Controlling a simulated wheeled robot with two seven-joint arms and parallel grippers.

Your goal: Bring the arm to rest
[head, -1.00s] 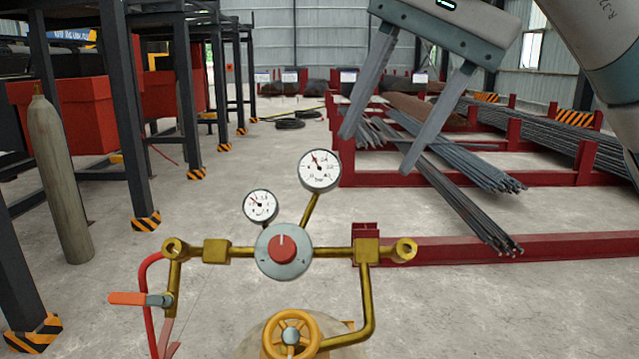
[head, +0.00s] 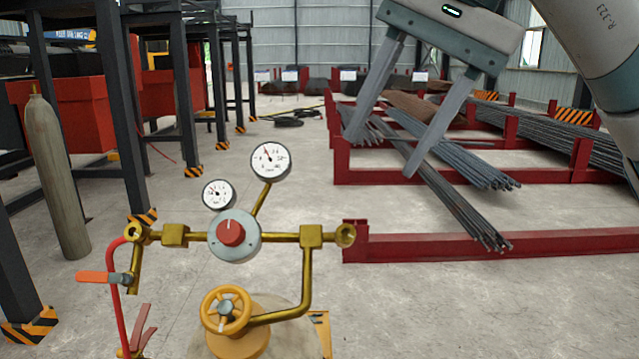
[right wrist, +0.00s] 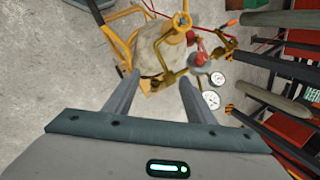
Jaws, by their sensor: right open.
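My right gripper (head: 380,158) hangs from the upper right of the head view, with its two long grey fingers spread and nothing between them. In the right wrist view, the same fingers (right wrist: 160,78) are open and empty, with the gas cylinder (right wrist: 148,50) and its valve gear beyond them. In the head view, the brass regulator assembly stands to the left of the gripper, with a red-centred knob (head: 231,233), two round gauges (head: 271,161) and a yellow handwheel (head: 226,310). The gripper appears apart from it. My left gripper is out of view.
A red rack with rebar bundles (head: 455,200) stands beyond the gripper, and a low red beam (head: 500,245) lies on the floor. A tall grey cylinder (head: 55,180) and dark posts (head: 118,110) stand at left.

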